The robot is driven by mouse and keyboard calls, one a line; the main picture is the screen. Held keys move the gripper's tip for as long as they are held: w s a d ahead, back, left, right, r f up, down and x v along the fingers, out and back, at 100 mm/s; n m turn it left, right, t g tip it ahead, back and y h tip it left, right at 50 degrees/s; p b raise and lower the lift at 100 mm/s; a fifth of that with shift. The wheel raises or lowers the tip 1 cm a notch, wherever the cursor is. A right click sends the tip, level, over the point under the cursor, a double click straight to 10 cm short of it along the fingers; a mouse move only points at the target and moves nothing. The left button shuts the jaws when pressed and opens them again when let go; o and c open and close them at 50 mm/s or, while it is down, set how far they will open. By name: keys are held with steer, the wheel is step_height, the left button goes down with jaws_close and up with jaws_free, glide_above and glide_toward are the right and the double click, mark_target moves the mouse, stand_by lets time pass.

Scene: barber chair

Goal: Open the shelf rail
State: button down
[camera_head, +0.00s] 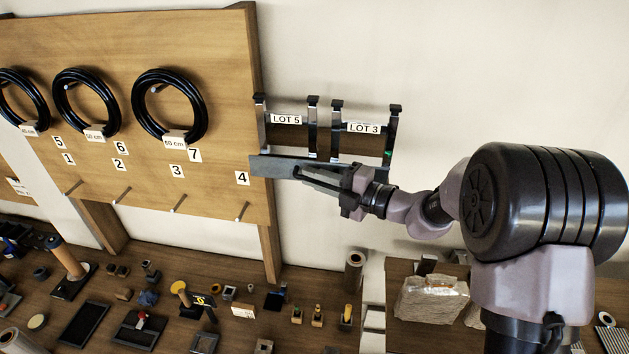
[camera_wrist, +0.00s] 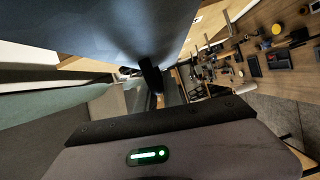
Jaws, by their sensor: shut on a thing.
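The shelf unit (camera_head: 325,147) hangs on the pale wall beside the wooden board, with dark metal brackets and tags "LOT 5" and "LOT 3". A long grey bar, which looks like the shelf rail (camera_head: 271,167), runs along its lower front, its left end overlapping the board's edge in the picture. My gripper (camera_head: 305,176) reaches in from the right and is shut on the rail. In the wrist view a big blue-grey surface fills the top and a dark narrow part (camera_wrist: 150,75) stands in the middle. The fingertips' exact contact is hard to make out.
The wooden board (camera_head: 215,60) carries coiled black cables (camera_head: 170,105) and numbered pegs. Below, a wooden bench (camera_head: 150,255) holds many small items, and a paper-wrapped block (camera_head: 431,298) lies right of it. The wall right of the shelf is clear.

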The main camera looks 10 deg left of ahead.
step_height(320, 180, down, 8)
steer(key=s+n+g+y+b, duration=0.1)
steer(key=n+g+y+b, duration=0.3)
steer(key=n+b, duration=1.5)
steer(key=y+b, duration=0.2)
steer(key=b, duration=0.6)
steer(key=shift+r, duration=0.2)
steer(key=shift+r+n, duration=0.1)
steer(key=shift+n, duration=0.2)
steer(key=c, duration=1.5)
jaws_free()
steer(key=shift+w+d, duration=0.1)
steer(key=b+v, duration=0.1)
steer(key=v, duration=1.1)
steer(key=shift+w, duration=0.1)
